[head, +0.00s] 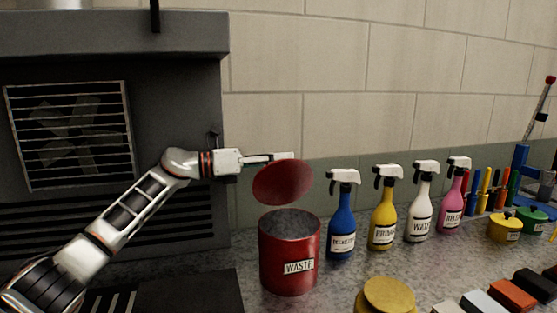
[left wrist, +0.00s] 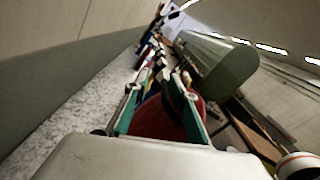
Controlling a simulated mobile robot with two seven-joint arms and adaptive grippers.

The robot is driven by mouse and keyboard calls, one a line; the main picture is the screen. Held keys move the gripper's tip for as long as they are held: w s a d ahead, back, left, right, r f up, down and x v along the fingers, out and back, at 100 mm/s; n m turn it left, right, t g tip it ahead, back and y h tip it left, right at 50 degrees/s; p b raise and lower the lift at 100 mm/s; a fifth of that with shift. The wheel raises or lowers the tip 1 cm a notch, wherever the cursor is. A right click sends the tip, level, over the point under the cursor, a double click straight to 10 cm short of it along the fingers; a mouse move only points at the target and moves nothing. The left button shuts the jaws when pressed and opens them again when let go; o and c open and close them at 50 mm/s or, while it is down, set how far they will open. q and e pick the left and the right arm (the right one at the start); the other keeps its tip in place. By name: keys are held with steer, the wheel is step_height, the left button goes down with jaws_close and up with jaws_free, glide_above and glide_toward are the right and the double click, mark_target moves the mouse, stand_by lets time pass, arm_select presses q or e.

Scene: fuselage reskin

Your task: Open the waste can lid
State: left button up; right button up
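The red waste can (head: 289,258) stands on the speckled counter with a label reading WASTE. Its round red lid (head: 282,182) is raised and tilted above the rim, and the can's grey inside shows. My left gripper (head: 280,156) is at the lid's upper edge, with its fingers pointing right. In the left wrist view the two teal fingers (left wrist: 160,97) stand apart, and the red lid (left wrist: 158,122) shows between and below them. Whether a finger touches the lid is hard to tell. My right gripper is in neither view.
Blue (head: 342,222), yellow (head: 384,217), white (head: 420,211) and pink (head: 454,205) spray bottles stand right of the can. A yellow round container (head: 386,295) is in front. A dark vented cabinet (head: 180,70) stands at left, and a tiled wall is behind.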

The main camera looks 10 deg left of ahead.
arm_select(q)
step_height(320, 180, up, 10)
stand_by(0.5)
steer(key=shift+c, duration=0.3)
